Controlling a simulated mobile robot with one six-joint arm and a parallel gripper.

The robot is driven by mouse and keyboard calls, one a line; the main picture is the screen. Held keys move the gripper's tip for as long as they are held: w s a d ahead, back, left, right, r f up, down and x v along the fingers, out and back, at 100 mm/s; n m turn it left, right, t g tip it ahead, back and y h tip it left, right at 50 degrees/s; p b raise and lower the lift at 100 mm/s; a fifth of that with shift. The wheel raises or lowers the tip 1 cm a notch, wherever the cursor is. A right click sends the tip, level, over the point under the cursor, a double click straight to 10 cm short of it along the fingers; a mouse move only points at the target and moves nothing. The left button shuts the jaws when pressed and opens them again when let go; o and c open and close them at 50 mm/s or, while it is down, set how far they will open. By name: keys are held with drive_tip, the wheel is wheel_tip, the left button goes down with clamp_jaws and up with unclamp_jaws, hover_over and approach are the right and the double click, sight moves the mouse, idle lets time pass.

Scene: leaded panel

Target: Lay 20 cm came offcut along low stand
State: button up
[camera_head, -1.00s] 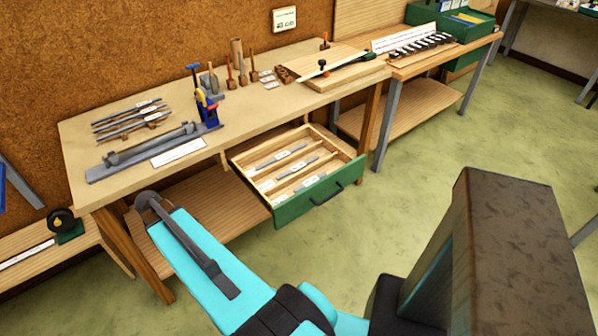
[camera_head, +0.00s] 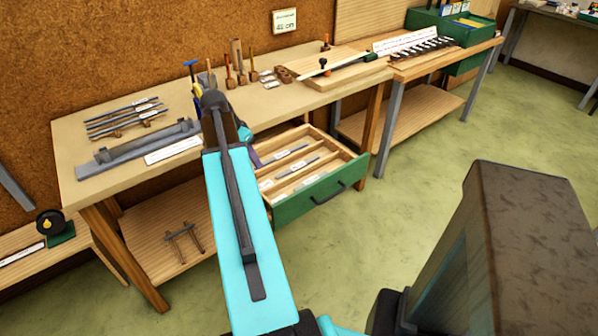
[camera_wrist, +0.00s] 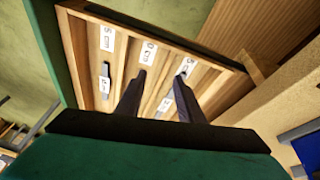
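Grey came offcuts lie in the compartments of an open green-fronted drawer (camera_head: 318,195). In the head view, one strip (camera_head: 304,166) lies in a middle compartment. In the wrist view, a short dark piece (camera_wrist: 104,80) lies in a compartment beside white length labels (camera_wrist: 148,53); which piece is 20 cm is unclear. My gripper (camera_wrist: 160,77) is open above the drawer, its two fingers apart with nothing visibly between them. The fingers hide part of the compartments. A long low grey stand (camera_head: 140,150) sits on the workbench, left of the drawer, behind a white label strip.
Several thin grey strips (camera_head: 125,115) lie behind the stand on the workbench (camera_head: 85,170). Upright tools (camera_head: 235,65) stand farther right, near a wooden board (camera_head: 330,68). A brown two-legged item (camera_head: 184,243) is on the lower shelf. Open floor lies in front.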

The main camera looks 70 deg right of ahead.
drive_tip(key=s+d+r+m+b, duration=0.2)
drive_tip(key=s+d+r, duration=0.3)
drive_tip(key=s, duration=0.3)
drive_tip(key=shift+s+d+r, duration=0.15)
drive_tip(key=shift+s+d, duration=0.2)
drive_tip(key=shift+d, duration=0.3)
approach(298, 166)
drive_tip(key=shift+s+a+f+h, duration=0.1)
drive_tip(key=shift+f+h, duration=0.05)
drive_tip(key=shift+f, duration=0.35)
drive_tip(key=shift+s+a+f+h, duration=0.1)
drive_tip(key=shift+s+f+h, duration=0.05)
drive_tip(key=shift+f, duration=0.4)
drive_tip(key=shift+f, duration=0.1)
drive_tip(key=shift+d+p+x, duration=0.2)
drive_tip(key=shift+p+x, duration=0.4)
drive_tip(key=shift+x, duration=1.9)
clamp_jaws()
